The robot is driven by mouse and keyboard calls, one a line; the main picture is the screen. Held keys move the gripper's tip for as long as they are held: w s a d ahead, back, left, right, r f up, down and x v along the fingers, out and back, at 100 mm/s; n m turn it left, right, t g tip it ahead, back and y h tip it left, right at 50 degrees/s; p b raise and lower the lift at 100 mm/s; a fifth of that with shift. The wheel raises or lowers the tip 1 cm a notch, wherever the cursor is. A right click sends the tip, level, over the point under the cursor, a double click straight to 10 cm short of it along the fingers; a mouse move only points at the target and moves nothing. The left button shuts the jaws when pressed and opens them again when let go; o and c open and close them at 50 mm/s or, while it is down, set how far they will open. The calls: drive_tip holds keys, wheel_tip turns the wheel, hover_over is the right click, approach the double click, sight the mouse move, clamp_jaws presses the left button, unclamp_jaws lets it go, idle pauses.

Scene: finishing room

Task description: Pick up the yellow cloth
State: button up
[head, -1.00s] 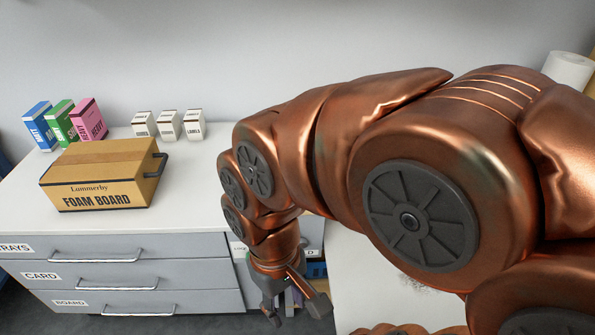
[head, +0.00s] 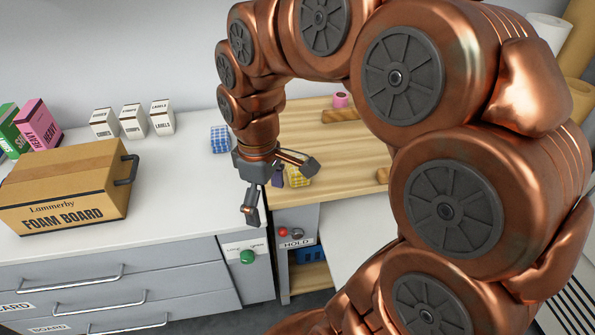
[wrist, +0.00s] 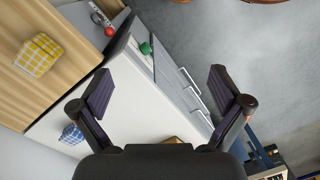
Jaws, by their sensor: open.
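The yellow cloth (head: 299,178) is a folded yellow-and-white checked block on the wooden top, partly hidden behind my gripper in the head view. In the wrist view the yellow cloth (wrist: 38,55) lies at the upper left, outside the jaws. My gripper (head: 281,190) is open and empty, pointing down over the edge area between the white counter and the wooden top. In the wrist view the fingers of my gripper (wrist: 160,95) are spread wide, with white counter and drawer fronts between and below them.
A blue checked cloth (head: 220,139) sits on the white counter (head: 175,185), left of my gripper. A foam board box (head: 68,190) and several small label boxes (head: 133,121) stand farther left. A pink roll (head: 341,100) is on the wooden top (head: 350,155). A green button (head: 247,257) is on the counter front.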

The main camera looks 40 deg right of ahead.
drive_tip(key=w+d+f+n+b, duration=0.15)
drive_tip(key=w+d+n, duration=0.25)
drive_tip(key=w+d, duration=0.5)
drive_tip(key=n+t, duration=0.1)
drive_tip(key=n, duration=0.2)
approach(297, 155)
drive_tip(key=s+a+f, duration=0.2)
drive_tip(key=s, duration=0.1)
drive_tip(key=shift+a+f, duration=0.3)
drive_tip(key=shift+a, duration=0.1)
drive_tip(key=shift+d+f, duration=0.15)
drive_tip(key=shift+d, duration=0.05)
drive_tip(key=shift+d+f, duration=0.1)
drive_tip(key=shift+f, duration=0.25)
drive_tip(key=shift+w+f+p, duration=0.1)
drive_tip(key=shift+f+p, duration=0.8)
drive_tip(key=shift+f, duration=2.7)
drive_tip(key=c, duration=0.8)
drive_tip(key=shift+r, duration=0.15)
drive_tip(key=shift+r+b, duration=0.7)
drive_tip(key=shift+r, duration=1)
drive_tip(key=s+a+b, duration=0.1)
drive_tip(key=s, duration=0.4)
drive_tip(key=s+a+r+b, duration=0.1)
drive_tip(key=s, duration=0.4)
drive_tip(key=s+a+b, duration=0.1)
drive_tip(key=s+a, duration=0.1)
drive_tip(key=s, duration=0.3)
drive_tip(key=shift+s+r, duration=0.2)
drive_tip(key=shift+s, duration=0.05)
